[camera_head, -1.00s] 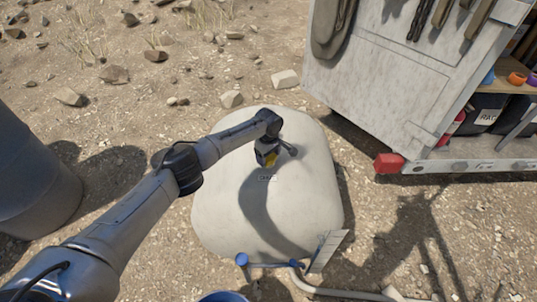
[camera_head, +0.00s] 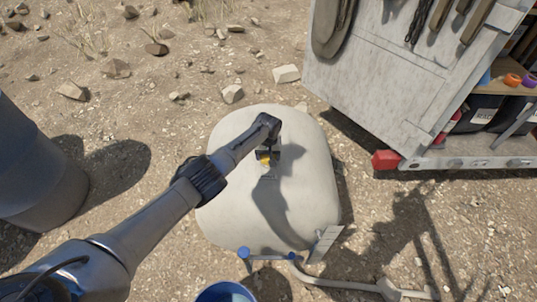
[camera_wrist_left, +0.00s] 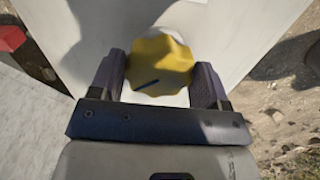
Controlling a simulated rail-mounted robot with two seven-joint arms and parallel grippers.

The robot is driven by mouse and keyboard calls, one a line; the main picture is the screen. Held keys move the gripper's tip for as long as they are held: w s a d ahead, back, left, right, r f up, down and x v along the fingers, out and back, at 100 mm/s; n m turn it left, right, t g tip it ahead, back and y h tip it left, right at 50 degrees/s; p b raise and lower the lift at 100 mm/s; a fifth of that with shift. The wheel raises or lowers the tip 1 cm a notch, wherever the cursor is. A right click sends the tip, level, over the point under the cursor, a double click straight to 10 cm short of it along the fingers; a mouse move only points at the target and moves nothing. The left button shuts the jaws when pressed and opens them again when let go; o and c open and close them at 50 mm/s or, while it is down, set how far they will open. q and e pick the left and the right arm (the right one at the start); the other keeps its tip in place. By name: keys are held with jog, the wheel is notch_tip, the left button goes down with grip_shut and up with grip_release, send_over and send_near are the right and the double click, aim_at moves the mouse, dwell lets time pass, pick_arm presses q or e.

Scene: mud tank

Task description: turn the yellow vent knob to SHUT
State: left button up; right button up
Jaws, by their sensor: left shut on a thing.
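The yellow vent knob (camera_wrist_left: 160,64) has a scalloped edge and a dark pointer line that runs toward the lower left in the left wrist view. It sits on top of the pale tank (camera_head: 230,215). My left gripper (camera_wrist_left: 163,80) has one finger on each side of the knob and is shut on it. In the head view the left gripper (camera_head: 266,160) is over the tank top, with a bit of yellow showing under it. A small label (camera_head: 269,177) lies just in front, too small to read. The right gripper is not in view.
A blue-handled pipe fitting (camera_head: 268,256) and a grey pipe (camera_head: 340,291) lie at the tank's front. A blue-rimmed bucket (camera_head: 225,292) is at the bottom edge. A tool trailer (camera_head: 385,90) stands at right, a dark barrel (camera_head: 35,165) at left.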

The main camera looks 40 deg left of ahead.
pick_arm(q)
jog(key=m, duration=0.3)
jog(key=shift+r+m, duration=0.1)
jog(key=shift+m, duration=0.3)
jog(key=m, duration=0.3)
jog(key=shift+a+m, duration=0.15)
jog(key=shift+m, duration=0.15)
jog(key=m, duration=0.3)
jog(key=shift+a+m, duration=0.1)
jog(key=shift+m, duration=0.3)
jog(key=m+b, duration=0.1)
jog(key=m, duration=0.2)
jog(key=shift+a+m, duration=0.1)
jog(key=shift+m, duration=0.2)
jog(key=m, duration=0.3)
jog(key=shift+w+a+m+b, duration=0.1)
jog(key=shift+w+m+b, duration=0.05)
jog(key=shift+m+b, duration=0.15)
jog(key=m, duration=0.3)
jog(key=shift+w+m+b, duration=0.1)
jog(key=shift+m+b, duration=0.2)
jog(key=shift+b, duration=0.05)
jog(key=m, duration=0.3)
jog(key=shift+w+r+b, duration=0.1)
jog(key=shift+b, duration=0.25)
jog(key=shift+m, duration=0.7)
